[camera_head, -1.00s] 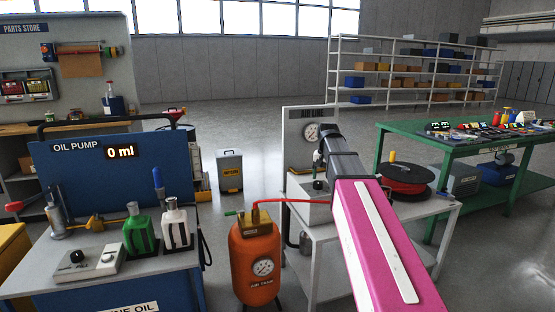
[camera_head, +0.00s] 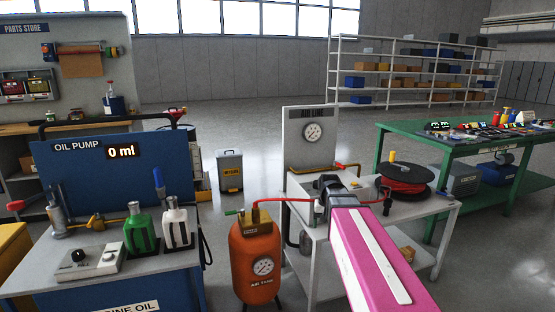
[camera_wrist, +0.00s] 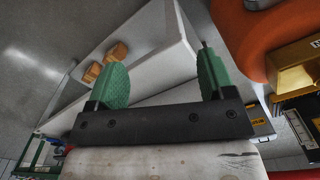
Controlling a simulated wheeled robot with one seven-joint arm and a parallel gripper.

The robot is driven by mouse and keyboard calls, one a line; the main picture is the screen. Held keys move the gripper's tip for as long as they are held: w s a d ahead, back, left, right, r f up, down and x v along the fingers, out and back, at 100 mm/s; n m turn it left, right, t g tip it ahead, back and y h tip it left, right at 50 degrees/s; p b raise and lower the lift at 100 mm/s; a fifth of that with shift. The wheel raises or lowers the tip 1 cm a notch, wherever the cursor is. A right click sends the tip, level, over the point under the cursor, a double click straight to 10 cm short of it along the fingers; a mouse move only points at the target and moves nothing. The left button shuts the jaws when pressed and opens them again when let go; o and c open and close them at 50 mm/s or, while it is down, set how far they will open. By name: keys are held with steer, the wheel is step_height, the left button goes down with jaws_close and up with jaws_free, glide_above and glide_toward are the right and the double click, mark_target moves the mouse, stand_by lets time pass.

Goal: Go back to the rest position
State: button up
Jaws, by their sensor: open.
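My gripper (camera_wrist: 162,60) shows in the wrist view with its two green-padded fingers wide apart and nothing between them. In the head view my pink arm reaches in from the lower right. Its dark wrist end is above the white air-line cart (camera_head: 440,222), in front of the upright gauge panel (camera_head: 312,152); the fingers are mostly hidden there. A red hose (camera_head: 290,200) runs from the orange air tank (camera_head: 257,258) towards the wrist end. I cannot tell in the head view whether the wrist touches the hose or the cart top.
The oil pump bench (camera_head: 95,180) with a green bottle (camera_head: 138,232) and a white bottle (camera_head: 177,225) stands left. A hose reel (camera_head: 405,180) sits on the cart. A green table (camera_head: 440,143) with tools is at right.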

steer(key=s+f+n, duration=0.1)
steer(key=s+f, duration=1.1)
steer(key=f, duration=0.1)
steer(key=shift+s, duration=0.4)
